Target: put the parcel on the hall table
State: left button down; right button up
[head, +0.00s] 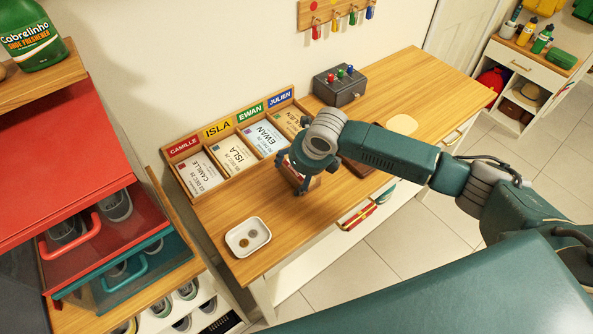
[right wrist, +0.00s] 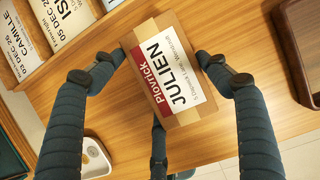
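The parcel (right wrist: 161,71) is a small brown box with a red and white label reading "JULIEN". My right gripper (right wrist: 161,62) has its fingers around it, with fingertips against its two long sides, and appears shut on it. In the head view the right gripper (head: 305,186) hangs over the hall table (head: 215,213), hiding most of the parcel. Whether the parcel touches the wooden top is unclear. My left gripper is not in view.
A rack of name slots (head: 168,150) with cards stands along the wall side. A white coin tray (head: 231,242) lies near the left end, and a grey box (head: 338,88) stands at the back. A brown tray (head: 355,178) lies right of the gripper. Bare wood shows between rack and coin tray.

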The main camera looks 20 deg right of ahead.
jog(key=o, duration=0.3)
jog(key=shift+o, duration=0.2)
jog(key=shift+r, duration=0.1)
jog(key=b+v, duration=0.1)
jog(key=v, duration=1.1)
